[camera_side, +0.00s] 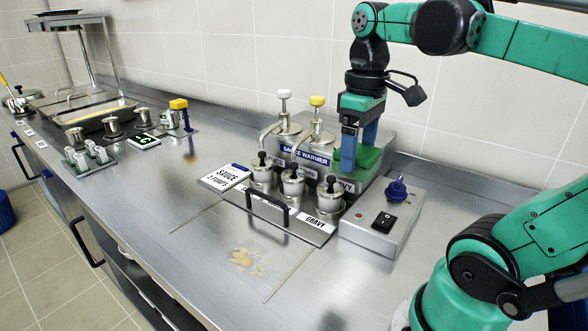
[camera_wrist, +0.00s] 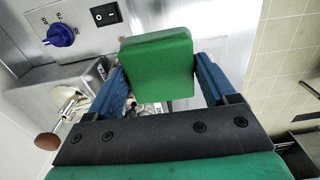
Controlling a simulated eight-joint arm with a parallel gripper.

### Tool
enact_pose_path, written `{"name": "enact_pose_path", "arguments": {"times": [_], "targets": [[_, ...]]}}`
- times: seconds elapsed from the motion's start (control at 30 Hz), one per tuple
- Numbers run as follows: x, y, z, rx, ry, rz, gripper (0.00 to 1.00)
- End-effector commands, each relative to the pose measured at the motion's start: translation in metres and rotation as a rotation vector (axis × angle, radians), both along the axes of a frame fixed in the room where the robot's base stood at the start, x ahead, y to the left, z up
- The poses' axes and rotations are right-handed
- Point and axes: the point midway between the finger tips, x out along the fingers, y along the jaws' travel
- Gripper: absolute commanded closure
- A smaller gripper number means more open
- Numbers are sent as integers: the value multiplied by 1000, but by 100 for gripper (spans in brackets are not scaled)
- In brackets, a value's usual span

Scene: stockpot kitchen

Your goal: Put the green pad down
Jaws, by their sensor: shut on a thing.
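The green pad (camera_wrist: 157,65) is a thick, rounded block. In the wrist view it sits between the two blue fingers of my gripper (camera_wrist: 160,82), which is shut on it. In the side view my gripper (camera_side: 358,150) points down at the back right of the sauce warmer, and the pad (camera_side: 366,160) shows at its fingertips. The pad appears to be above or beside the warmer's right rear part; the side view does not show clearly whether it touches anything below.
The sauce warmer (camera_side: 306,155) has two pumps and several lidded pots in front. A control box (camera_side: 383,222) with a blue knob (camera_side: 397,189) and black switch stands at its right. A brown spill (camera_side: 245,259) lies on the steel counter in front.

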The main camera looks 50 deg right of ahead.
Motion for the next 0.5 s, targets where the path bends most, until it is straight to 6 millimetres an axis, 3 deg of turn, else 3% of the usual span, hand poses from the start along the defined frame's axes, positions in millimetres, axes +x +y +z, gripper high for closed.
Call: {"name": "enact_pose_path", "arguments": {"times": [0.17,0.5], "targets": [[-6,-2,-13,0,0,-2,72],[-6,-1,-86,0,0,-2,72]]}}
